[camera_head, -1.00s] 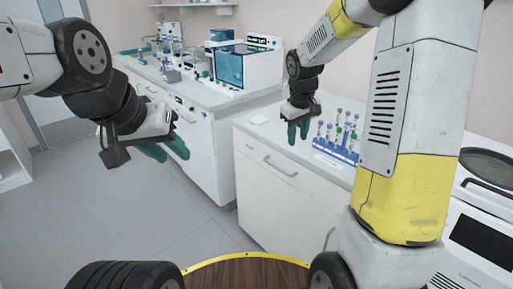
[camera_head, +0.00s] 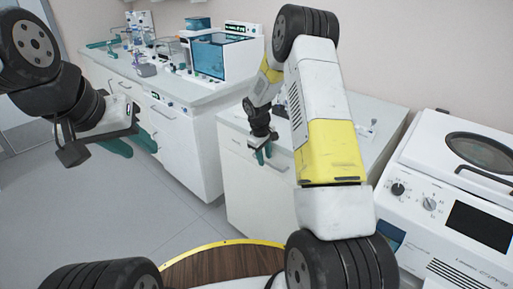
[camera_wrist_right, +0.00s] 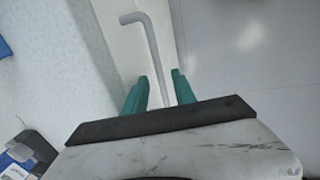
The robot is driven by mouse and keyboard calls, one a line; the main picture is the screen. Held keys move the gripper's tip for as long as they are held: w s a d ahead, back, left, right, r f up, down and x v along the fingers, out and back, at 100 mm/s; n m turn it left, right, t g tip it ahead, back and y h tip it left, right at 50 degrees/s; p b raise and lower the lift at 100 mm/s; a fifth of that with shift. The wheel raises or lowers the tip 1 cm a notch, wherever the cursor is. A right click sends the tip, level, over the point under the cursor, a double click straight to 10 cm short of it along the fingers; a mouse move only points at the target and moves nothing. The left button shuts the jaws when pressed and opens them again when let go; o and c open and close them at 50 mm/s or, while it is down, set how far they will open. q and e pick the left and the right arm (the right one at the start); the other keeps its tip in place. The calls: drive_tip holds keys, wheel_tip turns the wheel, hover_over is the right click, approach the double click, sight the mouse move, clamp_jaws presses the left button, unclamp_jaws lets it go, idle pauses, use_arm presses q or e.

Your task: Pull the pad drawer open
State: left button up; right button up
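The pad drawer (camera_head: 240,152) is the top front of the white cabinet in the middle of the head view, and looks shut. Its grey bar handle (camera_head: 279,165) is partly hidden by my right gripper (camera_head: 264,157). In the right wrist view the handle (camera_wrist_right: 152,48) runs down between the two teal fingers (camera_wrist_right: 160,92), which are apart. A gap shows beside the bar, and I cannot tell whether either finger touches it. My left gripper (camera_head: 136,147) is open and empty, over the floor at left, away from the drawer.
A bench (camera_head: 188,92) with a teal-windowed device (camera_head: 208,55) and other lab gear stands behind at left. A white centrifuge-like machine (camera_head: 450,215) is at right. My right arm hides much of the cabinet top. The grey floor (camera_head: 120,205) before the cabinet is clear.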

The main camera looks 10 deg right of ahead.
drive_tip(key=shift+d+f, duration=0.1)
drive_tip(key=shift+f, duration=0.3)
clamp_jaws()
idle(1.2)
